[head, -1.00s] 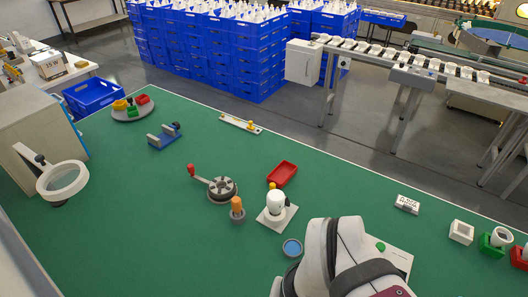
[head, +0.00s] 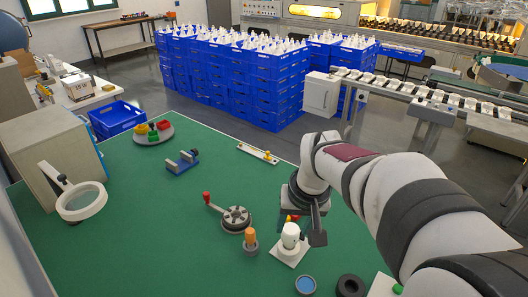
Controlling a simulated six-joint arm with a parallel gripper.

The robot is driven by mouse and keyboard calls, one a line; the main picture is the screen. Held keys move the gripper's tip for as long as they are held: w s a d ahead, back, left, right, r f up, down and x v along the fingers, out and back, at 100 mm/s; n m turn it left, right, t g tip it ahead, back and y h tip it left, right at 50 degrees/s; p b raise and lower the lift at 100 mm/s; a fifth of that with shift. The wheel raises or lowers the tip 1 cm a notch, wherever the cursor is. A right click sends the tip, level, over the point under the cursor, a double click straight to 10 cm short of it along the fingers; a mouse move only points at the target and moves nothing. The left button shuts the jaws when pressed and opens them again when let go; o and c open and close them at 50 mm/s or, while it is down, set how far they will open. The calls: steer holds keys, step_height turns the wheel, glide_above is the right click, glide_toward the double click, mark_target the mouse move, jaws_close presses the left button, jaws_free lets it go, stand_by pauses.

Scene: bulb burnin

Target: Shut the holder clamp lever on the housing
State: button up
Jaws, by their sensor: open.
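The white housing (head: 290,235) stands upright on a square pale holder plate (head: 289,256) in the lower middle of the head view. My gripper (head: 302,229) points down from the right at the housing. It is open, with one dark finger to the right of the housing and the other partly hidden behind it. I cannot tell whether it touches anything.
A crank wheel with a red knob (head: 236,219) and an orange-topped peg (head: 250,239) stand left of the housing. A blue-topped round dish (head: 305,285) and a black ring (head: 350,285) lie in front.

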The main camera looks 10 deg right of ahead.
steer(key=n+t, duration=0.1)
steer(key=n, duration=0.1)
glide_toward(288, 219)
steer(key=shift+t+h, duration=0.3)
steer(key=x, duration=0.8)
steer(key=shift+w+a+f, duration=0.15)
steer(key=shift+a+f, duration=0.1)
steer(key=shift+f, duration=0.05)
jaws_close()
